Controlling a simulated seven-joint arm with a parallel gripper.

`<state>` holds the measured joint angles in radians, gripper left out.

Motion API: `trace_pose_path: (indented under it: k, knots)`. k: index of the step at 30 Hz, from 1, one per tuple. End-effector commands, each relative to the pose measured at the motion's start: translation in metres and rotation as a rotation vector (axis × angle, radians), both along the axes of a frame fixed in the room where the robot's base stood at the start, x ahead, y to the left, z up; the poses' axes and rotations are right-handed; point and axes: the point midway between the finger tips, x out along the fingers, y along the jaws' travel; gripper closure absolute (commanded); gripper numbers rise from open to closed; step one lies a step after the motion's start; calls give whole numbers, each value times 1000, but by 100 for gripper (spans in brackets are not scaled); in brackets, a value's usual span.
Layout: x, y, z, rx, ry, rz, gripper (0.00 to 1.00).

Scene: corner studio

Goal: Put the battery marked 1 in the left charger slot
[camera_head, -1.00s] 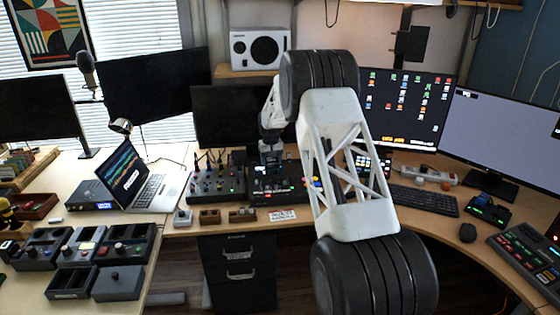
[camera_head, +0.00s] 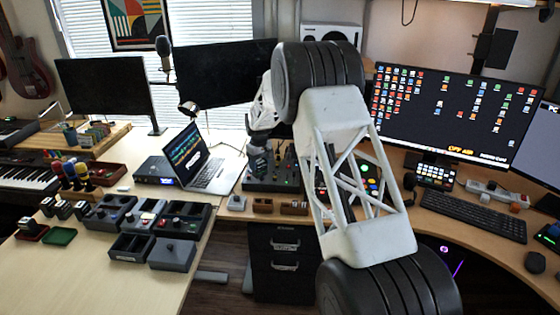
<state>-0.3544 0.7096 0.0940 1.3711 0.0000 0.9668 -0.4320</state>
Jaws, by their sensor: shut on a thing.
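My gripper (camera_head: 257,163) is small and dark at the far end of my arm, above the left edge of a mixer and right of the laptop. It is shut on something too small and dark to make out. Several dark charger-like units stand on the left desk: one at the left (camera_head: 108,212), a grey one in the middle (camera_head: 146,214) and one at the right with a red knob (camera_head: 183,219). Small dark blocks that may be batteries (camera_head: 63,209) stand left of them. No number is readable, and I cannot tell which unit has the left slot.
An open black bin (camera_head: 130,247) and a grey box (camera_head: 172,254) lie in front of the units. A laptop (camera_head: 196,160) stands between them and my gripper. A red tray (camera_head: 31,229) and green tray (camera_head: 60,236) sit left. The front left desk (camera_head: 90,285) is clear.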

Motion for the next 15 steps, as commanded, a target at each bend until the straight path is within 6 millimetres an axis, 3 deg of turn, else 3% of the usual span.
trace_pose_path:
  k: [1,15]
  knots:
    - [-7,17,1,1,-1,35,69]
    - [-81,155,3,0,0,368,69]
